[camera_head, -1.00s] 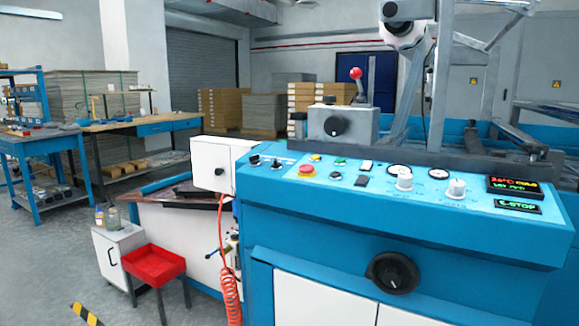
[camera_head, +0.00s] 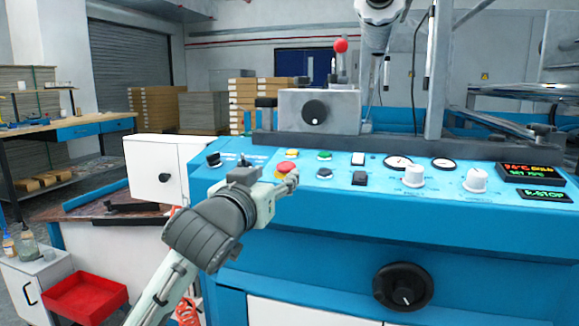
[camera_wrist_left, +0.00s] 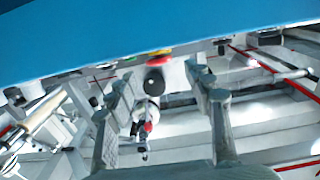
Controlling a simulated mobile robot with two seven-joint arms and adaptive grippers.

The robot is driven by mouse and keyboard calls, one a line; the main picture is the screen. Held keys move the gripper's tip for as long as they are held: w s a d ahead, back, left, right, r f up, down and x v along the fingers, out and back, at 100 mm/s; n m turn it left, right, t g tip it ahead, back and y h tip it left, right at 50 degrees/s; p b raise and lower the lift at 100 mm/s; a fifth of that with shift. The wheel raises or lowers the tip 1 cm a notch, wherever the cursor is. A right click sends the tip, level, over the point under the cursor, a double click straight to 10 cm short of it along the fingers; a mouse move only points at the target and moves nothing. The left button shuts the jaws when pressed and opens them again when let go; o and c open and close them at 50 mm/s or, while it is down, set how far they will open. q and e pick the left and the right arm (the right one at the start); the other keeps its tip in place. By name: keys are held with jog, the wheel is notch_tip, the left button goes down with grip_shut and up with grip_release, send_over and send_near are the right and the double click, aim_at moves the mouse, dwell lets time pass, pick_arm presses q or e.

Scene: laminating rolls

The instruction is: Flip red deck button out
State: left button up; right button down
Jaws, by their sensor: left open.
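The red deck button (camera_head: 287,167) is a red mushroom cap on a yellow collar at the left part of the blue control panel (camera_head: 330,225). My left gripper (camera_head: 289,184) is right in front of it and hides part of its lower side. In the left wrist view the red and yellow button (camera_wrist_left: 159,52) shows at the panel edge, between and beyond the two fingers of my left gripper (camera_wrist_left: 157,76). The fingers are apart with nothing between them. Whether they touch the button I cannot tell. My right gripper is not in view.
A green button (camera_head: 324,155), a yellow button (camera_head: 292,153), black and white switches, gauges and white knobs (camera_head: 414,175) sit close by on the panel. A red tray (camera_head: 86,297) stands low at the left.

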aim_at(285, 165)
pick_arm(q)
jog(key=x, duration=0.7)
jog(key=shift+w+d+r, duration=0.1)
jog(key=shift+w+d, duration=0.05)
jog(key=shift+w, duration=0.05)
grip_shut()
